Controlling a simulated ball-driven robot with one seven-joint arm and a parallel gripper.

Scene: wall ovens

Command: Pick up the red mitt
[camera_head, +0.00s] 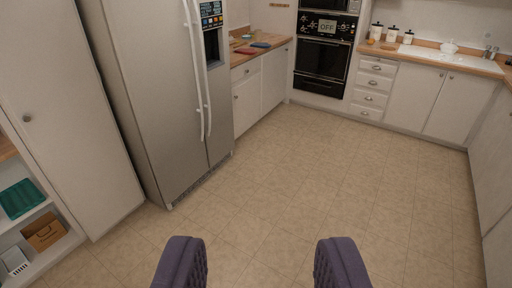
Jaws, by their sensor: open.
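A small red item (245,51), which may be the red mitt, lies on the wooden counter (240,62) between the fridge and the wall ovens. It is too small and far to make out its shape. A blue item (261,45) lies just to its right. My gripper (261,268) is at the bottom of the view, with two purple padded fingers wide apart. It is open and empty, over the floor, far from the counter.
A fridge (150,90) and a tall cabinet (62,110) stand at the left. The wall ovens (323,58) are at the back. Cabinets with a sink (450,58) line the right. The tiled floor (320,170) is clear.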

